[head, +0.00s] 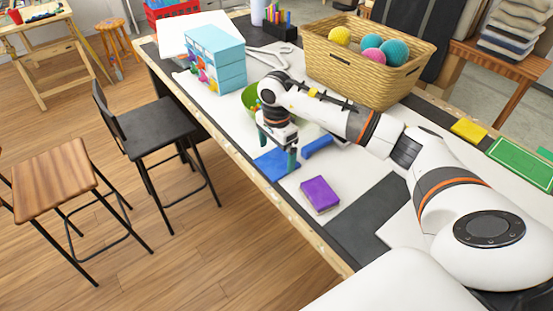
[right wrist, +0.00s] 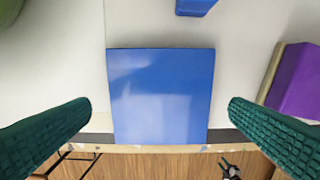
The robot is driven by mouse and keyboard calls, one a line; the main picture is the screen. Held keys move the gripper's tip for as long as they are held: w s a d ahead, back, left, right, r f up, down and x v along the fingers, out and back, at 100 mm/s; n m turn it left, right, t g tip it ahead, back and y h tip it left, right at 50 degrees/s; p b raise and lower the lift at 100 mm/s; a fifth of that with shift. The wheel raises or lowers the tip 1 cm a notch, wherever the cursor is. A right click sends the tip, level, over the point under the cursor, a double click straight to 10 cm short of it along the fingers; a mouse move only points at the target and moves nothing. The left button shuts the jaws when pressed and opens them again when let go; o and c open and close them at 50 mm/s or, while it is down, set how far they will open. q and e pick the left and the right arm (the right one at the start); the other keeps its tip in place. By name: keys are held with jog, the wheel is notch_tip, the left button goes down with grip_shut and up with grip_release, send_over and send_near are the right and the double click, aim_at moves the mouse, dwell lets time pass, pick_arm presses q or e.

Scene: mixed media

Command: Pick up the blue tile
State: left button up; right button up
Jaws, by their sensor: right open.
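The blue tile (head: 272,164) is a flat square lying near the table's front edge. In the right wrist view the blue tile (right wrist: 160,90) sits centred between the fingers, its lower edge close to the table's edge. My right gripper (head: 277,150) is above the tile, pointing down. Its two green ribbed fingers are wide apart, one on each side of the tile in the right wrist view, with nothing between them held. The gripper hides part of the tile in the head view. My left gripper is not in view.
A blue bar (head: 317,146) and a purple block (head: 320,195) lie right of the tile. A green bowl (head: 250,97) stands behind the gripper. A wicker basket (head: 365,65) of balls and a light-blue drawer box (head: 216,62) stand farther back. Stools stand beside the table.

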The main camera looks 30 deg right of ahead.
aim_at(277, 163)
jog(key=shift+f, duration=1.1)
jog(key=c, duration=0.9)
